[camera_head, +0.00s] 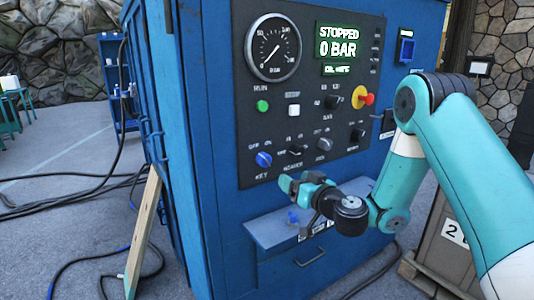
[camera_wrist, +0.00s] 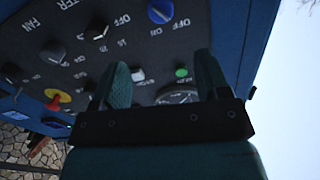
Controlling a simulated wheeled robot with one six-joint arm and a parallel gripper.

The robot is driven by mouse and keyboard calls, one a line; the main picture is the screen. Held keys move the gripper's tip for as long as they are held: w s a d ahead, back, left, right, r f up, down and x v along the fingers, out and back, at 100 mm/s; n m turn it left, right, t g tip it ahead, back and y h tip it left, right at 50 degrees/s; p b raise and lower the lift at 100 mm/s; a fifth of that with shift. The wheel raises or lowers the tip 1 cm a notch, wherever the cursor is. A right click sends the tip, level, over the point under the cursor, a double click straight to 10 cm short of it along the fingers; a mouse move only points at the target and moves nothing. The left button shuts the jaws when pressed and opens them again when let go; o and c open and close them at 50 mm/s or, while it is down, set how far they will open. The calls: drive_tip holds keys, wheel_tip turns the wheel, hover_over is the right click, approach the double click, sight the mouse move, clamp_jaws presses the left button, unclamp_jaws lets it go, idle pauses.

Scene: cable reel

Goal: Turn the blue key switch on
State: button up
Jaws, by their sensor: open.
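The blue key switch (camera_head: 263,159) is a round knob at the lower left of the dark control panel (camera_head: 222,128), above the label KEY. In the wrist view the blue knob (camera_wrist: 160,11) shows at the top edge, beyond the fingers, with OFF printed near it. My gripper (camera_head: 287,185) is below and slightly right of the knob in the head view, apart from it. In the wrist view my gripper (camera_wrist: 164,75) has its two teal fingers spread with nothing held between them. The knob's exact pointing direction is too small to tell.
A display (camera_head: 338,41) reads STOPPED, 0 BAR. A gauge (camera_head: 273,47), green button (camera_head: 262,106), white button (camera_head: 294,110), black knobs (camera_head: 324,144) and a red-and-yellow stop button (camera_head: 362,98) share the panel. A shelf (camera_head: 262,231) juts out below. Cables lie on the floor at left.

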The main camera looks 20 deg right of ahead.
drive_tip(key=p, duration=1.1)
approach(269, 163)
drive_tip(key=shift+w, duration=1.1)
drive_tip(key=p+x, duration=0.1)
drive_tip(key=x, duration=0.2)
drive_tip(key=p+x, duration=0.1)
drive_tip(key=x, duration=0.2)
drive_tip(key=p+x, duration=0.1)
drive_tip(key=x, duration=0.2)
drive_tip(key=shift+s+a+p, duration=0.1)
drive_tip(key=shift+a+p, duration=0.25)
drive_tip(key=shift+c, duration=0.2)
drive_tip(key=c, duration=0.9)
